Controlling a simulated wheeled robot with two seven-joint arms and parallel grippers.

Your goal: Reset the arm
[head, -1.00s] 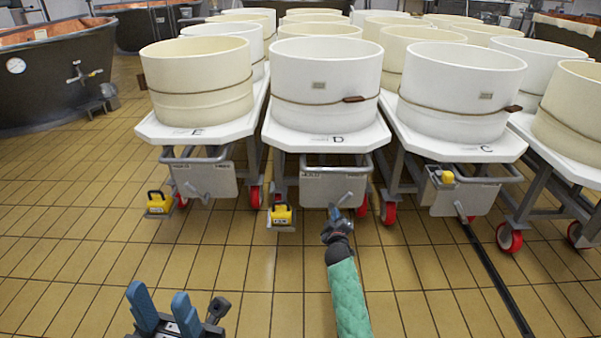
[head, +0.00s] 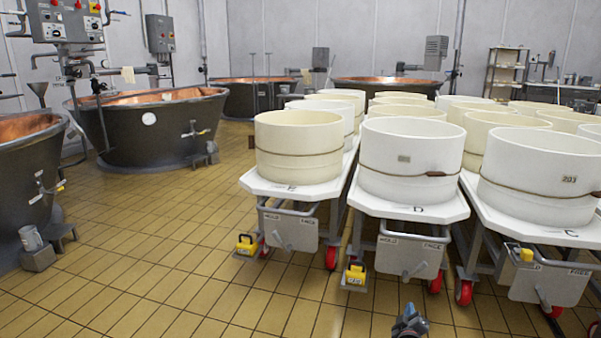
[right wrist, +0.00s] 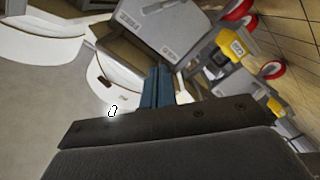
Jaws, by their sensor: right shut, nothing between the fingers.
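My right gripper (head: 409,322) shows at the bottom edge of the head view, low in front of the cart marked D (head: 408,206). Its blue fingers (right wrist: 155,88) are together and empty in the right wrist view. The right arm behind it is cut off by the frame edge. My left gripper is outside both views.
White and cream tubs (head: 411,158) stand on carts with red wheels, including carts E (head: 290,190) and C (head: 570,235). Yellow pedals (head: 355,272) sit low at their fronts. Copper-lined vats (head: 150,130) stand at left and back. Tiled floor (head: 170,270) is clear at left front.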

